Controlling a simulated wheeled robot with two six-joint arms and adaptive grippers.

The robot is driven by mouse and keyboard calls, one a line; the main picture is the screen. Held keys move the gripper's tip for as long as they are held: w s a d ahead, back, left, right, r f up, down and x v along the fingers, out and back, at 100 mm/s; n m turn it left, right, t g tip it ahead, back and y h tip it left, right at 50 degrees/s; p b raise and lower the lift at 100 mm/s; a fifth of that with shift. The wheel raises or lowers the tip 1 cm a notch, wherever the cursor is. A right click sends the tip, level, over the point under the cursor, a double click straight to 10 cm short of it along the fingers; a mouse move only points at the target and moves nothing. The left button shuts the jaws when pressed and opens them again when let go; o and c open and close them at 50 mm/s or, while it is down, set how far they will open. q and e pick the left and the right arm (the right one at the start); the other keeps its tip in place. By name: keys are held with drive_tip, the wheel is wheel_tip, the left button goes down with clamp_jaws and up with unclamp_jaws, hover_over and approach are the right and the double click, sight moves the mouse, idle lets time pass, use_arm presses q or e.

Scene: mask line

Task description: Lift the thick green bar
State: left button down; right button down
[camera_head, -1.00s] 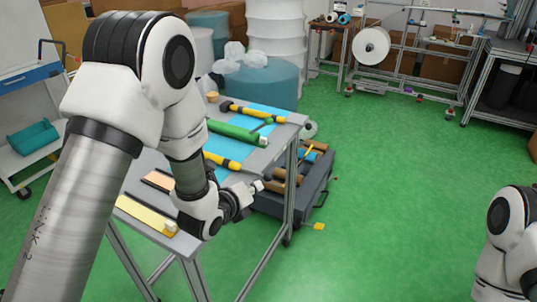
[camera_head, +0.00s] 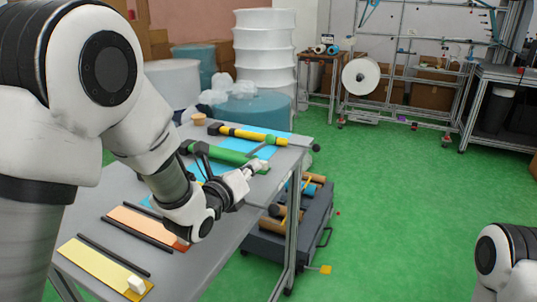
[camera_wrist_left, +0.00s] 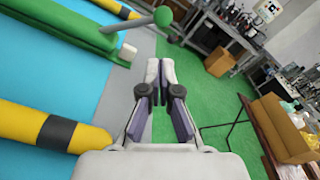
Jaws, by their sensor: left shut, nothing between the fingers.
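The thick green bar (camera_head: 222,153) lies on a blue mat on the grey table, with a white block at its near end. In the left wrist view the green bar (camera_wrist_left: 70,27) runs along the upper left, beside a thin handle with a green ball. My left gripper (camera_head: 250,172) is just in front of the bar's white end and partly overlaps it in the head view. In the left wrist view the gripper (camera_wrist_left: 160,68) is shut, empty, and apart from the bar. My right gripper is out of view; only part of that arm shows.
A yellow bar with a black band (camera_wrist_left: 60,132) lies nearer on the mat. Another yellow-and-black bar (camera_head: 250,134) lies behind the green one. Yellow (camera_head: 98,268) and orange (camera_head: 140,222) strips are at the table's front. A dark case (camera_head: 300,225) stands right of the table.

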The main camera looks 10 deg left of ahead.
use_arm(q)
drive_tip(key=x, duration=0.9)
drive_tip(key=shift+s, duration=0.1)
drive_tip(key=shift+r, duration=0.1)
drive_tip(key=w+a+r+n+p, duration=0.1)
drive_tip(key=a+r+n+p, duration=0.45)
drive_tip(key=r, duration=0.45)
drive_tip(key=w+a+r+n+p, duration=0.1)
drive_tip(key=a+r+n+p, duration=0.3)
drive_tip(key=a+r+p, duration=0.45)
drive_tip(key=w+a+r+n+p, duration=0.1)
drive_tip(key=a+n+p, duration=0.1)
drive_tip(key=a, duration=0.5)
drive_tip(key=w+a+r+n+p, duration=0.1)
drive_tip(key=w+a+n+p, duration=0.1)
drive_tip(key=a, duration=0.6)
drive_tip(key=w+a+r+n+t+p, duration=0.1)
drive_tip(key=w+a+n+p, duration=0.1)
drive_tip(key=a+n+p, duration=0.2)
drive_tip(key=a+p, duration=0.2)
drive_tip(key=a, duration=0.2)
drive_tip(key=shift+r+h, duration=0.3)
drive_tip(key=shift+r, duration=0.05)
drive_tip(key=shift+n, duration=0.25)
